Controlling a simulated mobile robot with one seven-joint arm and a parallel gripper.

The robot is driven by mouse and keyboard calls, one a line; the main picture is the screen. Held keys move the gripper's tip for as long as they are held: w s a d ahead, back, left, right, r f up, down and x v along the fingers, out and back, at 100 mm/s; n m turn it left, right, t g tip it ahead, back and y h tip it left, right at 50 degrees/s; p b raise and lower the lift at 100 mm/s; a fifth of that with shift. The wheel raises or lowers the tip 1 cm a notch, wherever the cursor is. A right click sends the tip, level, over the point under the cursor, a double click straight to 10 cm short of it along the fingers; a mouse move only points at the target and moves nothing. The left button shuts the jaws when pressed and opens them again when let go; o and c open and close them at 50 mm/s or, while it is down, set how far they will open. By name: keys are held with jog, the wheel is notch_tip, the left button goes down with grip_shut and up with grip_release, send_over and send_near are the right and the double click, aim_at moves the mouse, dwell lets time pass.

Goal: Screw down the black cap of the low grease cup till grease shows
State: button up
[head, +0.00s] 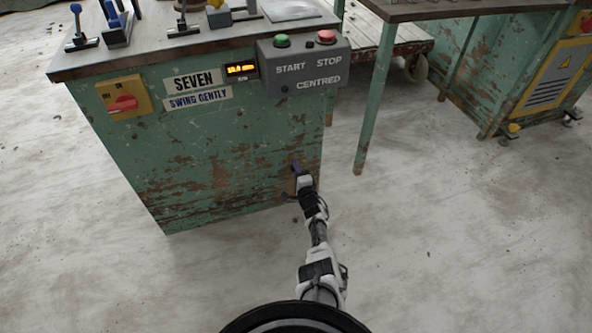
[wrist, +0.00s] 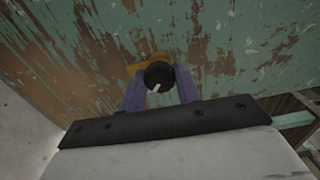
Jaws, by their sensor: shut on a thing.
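The black cap (wrist: 157,75) of the low grease cup shows in the wrist view as a round knob with a short white mark on its face. A yellow-orange part (wrist: 148,61) shows behind it, against the worn green panel. My gripper (wrist: 160,80) is shut on the cap, with one purple finger on each side of it. In the head view, my gripper (head: 297,168) is at the lower right of the green cabinet's front (head: 230,165), and the cap is hidden there. I cannot make out any grease at the cap.
Above on the cabinet are a control box (head: 305,68) with green and red buttons, a lit display (head: 241,70) and a red switch on a yellow plate (head: 125,100). A green table leg (head: 375,100) stands right of my arm. The pale floor (head: 450,240) in front is clear.

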jog(key=o, duration=1)
jog(key=shift+p+v, duration=4.95)
jog(key=shift+v, duration=2)
